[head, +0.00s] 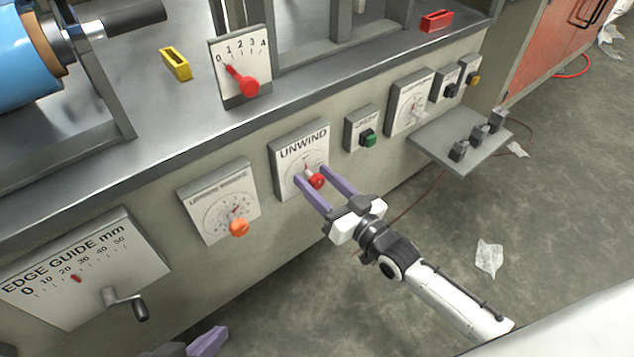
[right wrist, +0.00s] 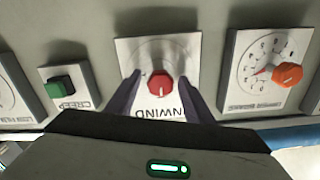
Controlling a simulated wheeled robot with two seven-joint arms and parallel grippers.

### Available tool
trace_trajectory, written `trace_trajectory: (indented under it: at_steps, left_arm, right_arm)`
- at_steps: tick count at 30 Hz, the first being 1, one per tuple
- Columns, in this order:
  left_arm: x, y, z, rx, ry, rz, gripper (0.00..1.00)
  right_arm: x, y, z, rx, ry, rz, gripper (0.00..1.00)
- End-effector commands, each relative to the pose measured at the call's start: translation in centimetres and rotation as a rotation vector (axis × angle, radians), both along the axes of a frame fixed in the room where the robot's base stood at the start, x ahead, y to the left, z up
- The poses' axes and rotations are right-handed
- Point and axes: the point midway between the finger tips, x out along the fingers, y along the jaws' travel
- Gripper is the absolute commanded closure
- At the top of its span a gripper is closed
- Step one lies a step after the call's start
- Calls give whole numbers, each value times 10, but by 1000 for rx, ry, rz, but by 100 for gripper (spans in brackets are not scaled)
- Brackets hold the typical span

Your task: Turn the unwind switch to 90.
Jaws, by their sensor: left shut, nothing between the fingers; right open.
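The UNWIND panel (head: 288,152) is a white plate on the machine's front, with a red switch knob (head: 317,181) at its middle. The knob also shows in the right wrist view (right wrist: 160,85), with a pale mark on its face; the dial numbers are too small to read. My right gripper (head: 312,174) is open, its purple fingers on either side of the knob; in the right wrist view (right wrist: 160,72) gaps show between fingers and knob. I cannot tell whether either finger touches it. My left gripper (head: 208,342) is shut and empty at the bottom edge, mostly out of frame.
A dial with an orange knob (head: 239,228) is left of the panel. A green switch (head: 368,138) is to its right. A crank handle (head: 128,304) sticks out at the lower left. A small shelf (head: 462,155) juts out at the right.

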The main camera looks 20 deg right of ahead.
Motion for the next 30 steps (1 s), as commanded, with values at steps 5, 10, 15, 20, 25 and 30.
trace_trajectory:
  at_steps: [5, 10, 15, 20, 25, 30]
  left_arm:
    - [0, -1, 0, 1, 3, -5, 100]
    - [0, -1, 0, 1, 3, -5, 100]
    - [0, -1, 0, 2, 3, -4, 100]
    - [0, 0, 0, 2, 3, -4, 100]
    - [1, 0, 2, 1, -3, -2, 100]
    - [3, 1, 6, -1, -15, 8, 100]
  right_arm:
    - [3, 2, 0, 1, 1, 0, 52]
    - [3, 1, 0, 0, 1, 0, 57]
    - [2, 1, 0, 0, 1, 0, 86]
    - [2, 1, 0, 2, 2, 0, 94]
    - [2, 1, 0, 28, 11, 0, 93]
    - [3, 1, 1, 100, 37, 0, 93]
